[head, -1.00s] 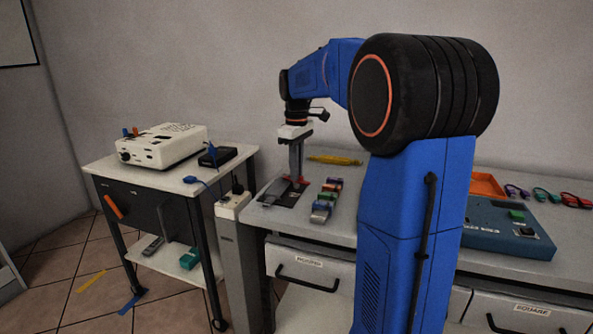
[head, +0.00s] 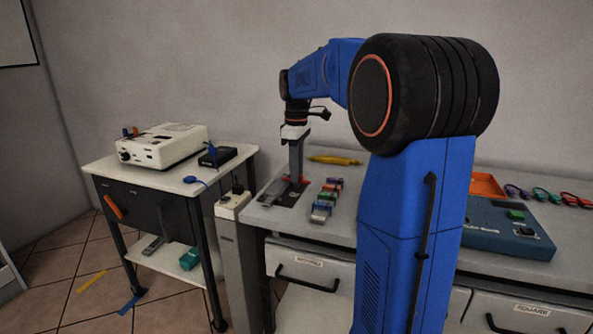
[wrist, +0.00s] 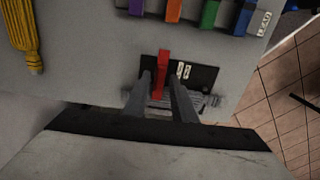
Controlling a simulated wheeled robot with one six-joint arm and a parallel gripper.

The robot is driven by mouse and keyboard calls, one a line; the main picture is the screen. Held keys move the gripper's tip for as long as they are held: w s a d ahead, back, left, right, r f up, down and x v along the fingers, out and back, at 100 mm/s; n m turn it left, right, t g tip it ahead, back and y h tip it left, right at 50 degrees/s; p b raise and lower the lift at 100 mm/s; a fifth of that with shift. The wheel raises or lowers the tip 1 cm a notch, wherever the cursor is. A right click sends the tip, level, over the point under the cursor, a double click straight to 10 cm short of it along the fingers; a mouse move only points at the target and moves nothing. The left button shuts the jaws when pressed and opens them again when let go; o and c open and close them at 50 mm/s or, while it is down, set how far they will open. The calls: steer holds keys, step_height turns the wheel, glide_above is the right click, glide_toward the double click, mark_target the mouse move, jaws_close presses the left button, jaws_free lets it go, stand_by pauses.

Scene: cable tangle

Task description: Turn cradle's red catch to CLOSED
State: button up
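The cradle (head: 270,194) is a grey holder on a dark plate at the left end of the bench. Its red catch (wrist: 163,68) stands out in the wrist view as a red bar over the black plate, and a little of it shows in the head view (head: 303,180). My gripper (wrist: 161,82) points down at the cradle with one finger on each side of the red catch. The fingers look apart, with narrow gaps beside the catch; contact is not clear. White marks (wrist: 183,71) lie on the plate right of the catch. My fingers and gripper body hide part of the cradle.
Several coloured blocks (head: 326,197) stand in a row beside the cradle. A yellow cable bundle (head: 334,160) lies behind. A white socket post (head: 233,204) stands at the bench's left end, near a side cart (head: 157,176) carrying a white device (head: 163,146).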

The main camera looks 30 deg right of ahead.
steer(key=shift+r, duration=0.1)
step_height(320, 180, up, 17)
stand_by(0.8)
steer(key=shift+r, duration=0.1)
stand_by(0.4)
steer(key=s+a+f+m+t, duration=0.1)
steer(key=s+a+f+m, duration=0.1)
steer(key=s+a+f, duration=0.3)
steer(key=s+a+f+m+t, duration=0.2)
steer(key=s+a+f, duration=0.4)
steer(key=s+f, duration=0.7)
steer(key=s+a+f+m+t, duration=0.1)
steer(key=s+a+f+m, duration=0.2)
steer(key=s+f, duration=0.7)
steer(key=s+a, duration=0.2)
steer(key=shift+s+a+m+t, duration=0.25)
steer(key=shift+s+m+t, duration=0.15)
